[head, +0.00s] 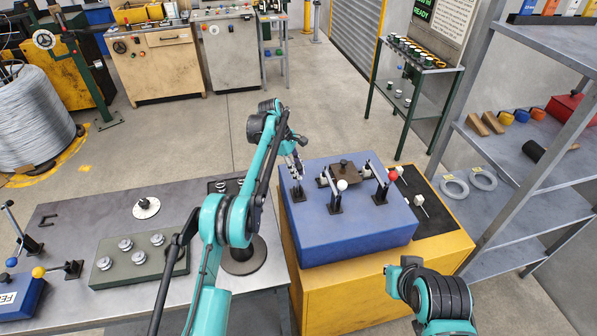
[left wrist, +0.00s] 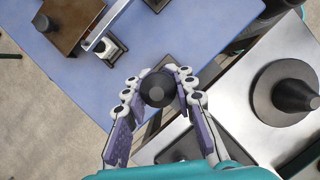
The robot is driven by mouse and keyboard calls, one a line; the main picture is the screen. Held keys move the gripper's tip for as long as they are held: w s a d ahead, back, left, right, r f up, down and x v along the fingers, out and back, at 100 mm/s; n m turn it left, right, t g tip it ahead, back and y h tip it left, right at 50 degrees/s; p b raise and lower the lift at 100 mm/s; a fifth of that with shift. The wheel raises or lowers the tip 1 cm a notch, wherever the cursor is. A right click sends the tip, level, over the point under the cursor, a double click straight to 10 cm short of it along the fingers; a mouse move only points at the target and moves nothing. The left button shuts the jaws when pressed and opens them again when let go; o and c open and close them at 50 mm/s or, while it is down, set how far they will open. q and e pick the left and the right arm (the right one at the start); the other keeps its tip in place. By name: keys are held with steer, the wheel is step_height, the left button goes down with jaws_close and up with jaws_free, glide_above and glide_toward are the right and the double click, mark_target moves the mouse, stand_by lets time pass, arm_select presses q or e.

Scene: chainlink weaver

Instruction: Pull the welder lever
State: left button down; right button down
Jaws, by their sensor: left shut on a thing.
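A blue machine box (head: 355,237) sits on a yellow cabinet, with a white-knobbed lever (head: 342,186) and a red-knobbed lever (head: 393,174) on its top. At its left edge stands a third lever (head: 298,193), mostly covered by my left gripper (head: 292,166) in the head view. In the left wrist view, a round black knob (left wrist: 157,88) sits between the purple-padded fingers of my left gripper (left wrist: 160,92), which is shut on it. I cannot tell which lever is named as the welder's.
A grey table (head: 75,220) on the left holds a green plate (head: 110,265) with several round pieces and a yellow-knobbed lever (head: 50,270). A metal shelf (head: 510,195) stands at the right. Two small handled pieces (head: 420,202) lie on the dark mat beside the box.

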arm_select(q)
steer(key=c, duration=1.2)
jaws_free()
